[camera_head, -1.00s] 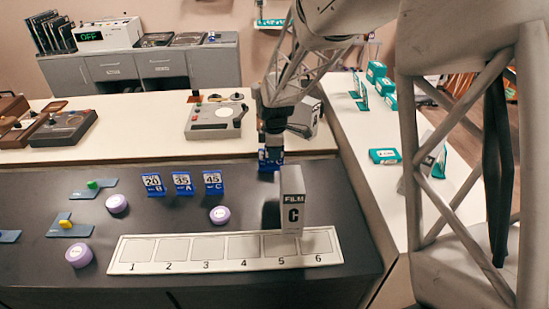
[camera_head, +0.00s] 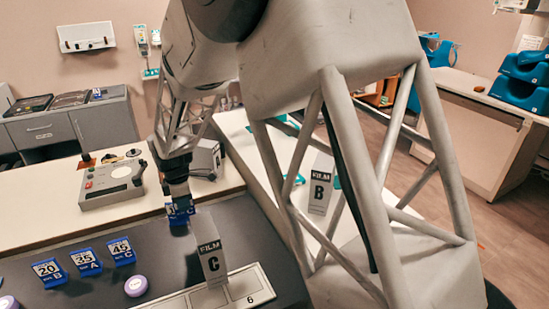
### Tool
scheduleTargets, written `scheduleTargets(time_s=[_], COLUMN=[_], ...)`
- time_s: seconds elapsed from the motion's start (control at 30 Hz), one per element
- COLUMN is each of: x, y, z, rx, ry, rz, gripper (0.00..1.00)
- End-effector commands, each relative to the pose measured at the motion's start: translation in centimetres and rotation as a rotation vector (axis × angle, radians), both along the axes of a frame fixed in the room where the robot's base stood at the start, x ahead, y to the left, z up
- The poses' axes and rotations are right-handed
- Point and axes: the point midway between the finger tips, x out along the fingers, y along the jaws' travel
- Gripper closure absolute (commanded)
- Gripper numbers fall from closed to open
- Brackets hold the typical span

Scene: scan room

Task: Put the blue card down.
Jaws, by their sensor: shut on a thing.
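My gripper (camera_head: 178,196) points down over the dark counter, shut on a blue card (camera_head: 181,214). The card is upright, just behind and left of the grey FILM C box (camera_head: 212,250). Its white lettering is partly covered by the fingers. I cannot tell whether its lower edge touches the counter. Three other blue cards stand in a row to its left: 20 B (camera_head: 49,272), 35 A (camera_head: 86,262) and 45 C (camera_head: 122,252).
FILM C stands on a numbered white strip (camera_head: 247,287) at the front. A purple-topped round piece (camera_head: 136,286) lies near the cards. A control box (camera_head: 112,184) sits on the white bench behind. A FILM B box (camera_head: 320,184) stands right, beyond my arm.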

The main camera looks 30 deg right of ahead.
Motion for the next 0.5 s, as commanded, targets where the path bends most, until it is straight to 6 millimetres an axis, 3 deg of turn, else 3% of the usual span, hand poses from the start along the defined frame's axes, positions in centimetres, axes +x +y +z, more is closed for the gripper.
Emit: scheduleTargets(time_s=[0.27, 0.5], x=[1.4, 2.8], y=[-4.0, -9.4], z=[0.6, 1.3], rx=[0.000, 0.000], ry=[-0.002, -0.001], rz=[-0.001, 0.003], gripper=[1.00, 1.00])
